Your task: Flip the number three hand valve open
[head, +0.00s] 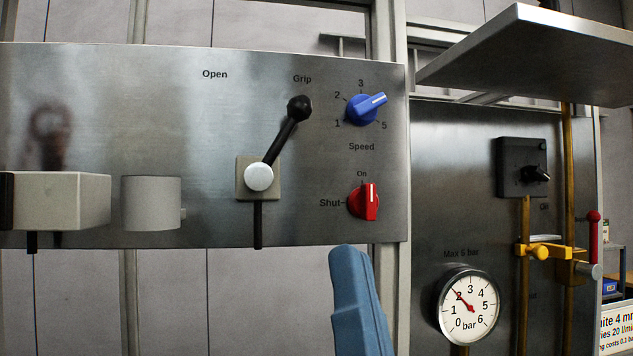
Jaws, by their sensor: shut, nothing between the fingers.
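A yellow valve body (539,252) sits on a brass pipe at the right, with a red-knobbed lever (593,232) standing upright beside it. I see no number three on it, so I cannot tell whether it is the task's valve. On the left panel a black-knobbed lever (286,135) leans up and right from a white hub, towards the word Grip; Open is written to its left. My gripper (350,252), light blue, rises from the bottom edge below the panel. It looks shut and empty, apart from both levers; its lower part is out of frame.
The steel panel (100,90) carries a blue Speed knob (364,109), a red switch (365,202) and grey blocks (152,204). A pressure gauge (468,306) and black switch box (520,167) are on the right panel. A metal shelf (530,45) juts out above.

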